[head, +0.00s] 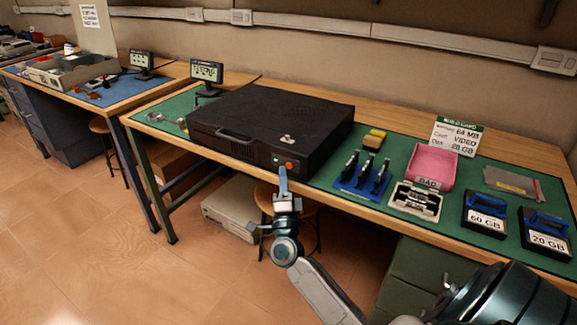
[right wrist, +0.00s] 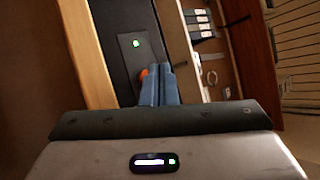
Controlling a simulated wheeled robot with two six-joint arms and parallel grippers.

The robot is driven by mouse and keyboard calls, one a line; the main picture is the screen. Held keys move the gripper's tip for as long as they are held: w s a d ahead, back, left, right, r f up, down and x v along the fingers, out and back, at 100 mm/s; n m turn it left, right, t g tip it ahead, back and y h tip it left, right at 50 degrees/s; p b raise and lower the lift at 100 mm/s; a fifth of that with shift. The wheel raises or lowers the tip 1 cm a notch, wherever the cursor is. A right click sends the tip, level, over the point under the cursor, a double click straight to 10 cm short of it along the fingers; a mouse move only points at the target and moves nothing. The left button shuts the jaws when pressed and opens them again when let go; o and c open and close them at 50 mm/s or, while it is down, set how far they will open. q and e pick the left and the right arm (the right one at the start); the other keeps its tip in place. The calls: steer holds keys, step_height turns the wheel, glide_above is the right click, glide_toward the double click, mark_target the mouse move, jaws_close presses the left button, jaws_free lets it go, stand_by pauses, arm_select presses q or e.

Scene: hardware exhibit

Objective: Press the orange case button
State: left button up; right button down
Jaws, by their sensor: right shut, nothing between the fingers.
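The black computer case (head: 270,118) lies flat on the green mat of the workbench. Its orange button (head: 290,166) is on the right part of its front face, near a small green light. My right gripper (head: 283,172) is shut and empty, its blue fingertips pointing at the front face right by the button. In the right wrist view the blue fingers (right wrist: 160,82) partly cover the orange button (right wrist: 144,73), and the green light (right wrist: 136,43) shows above it. I cannot tell whether the fingertips touch the button. My left gripper is not in view.
Right of the case are a blue stand with black parts (head: 364,175), a pink tray (head: 431,165), a metal bracket (head: 416,200) and two labelled drives (head: 484,215). A small display (head: 207,73) stands behind the case. The bench's wooden front edge (head: 400,218) runs below the case.

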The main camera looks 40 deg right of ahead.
steer(key=shift+a, duration=0.15)
steer(key=a, duration=0.1)
steer(key=s+a, duration=0.1)
steer(key=a, duration=0.1)
steer(key=s+a, duration=0.1)
steer(key=shift+a, duration=0.25)
stand_by(1.0)
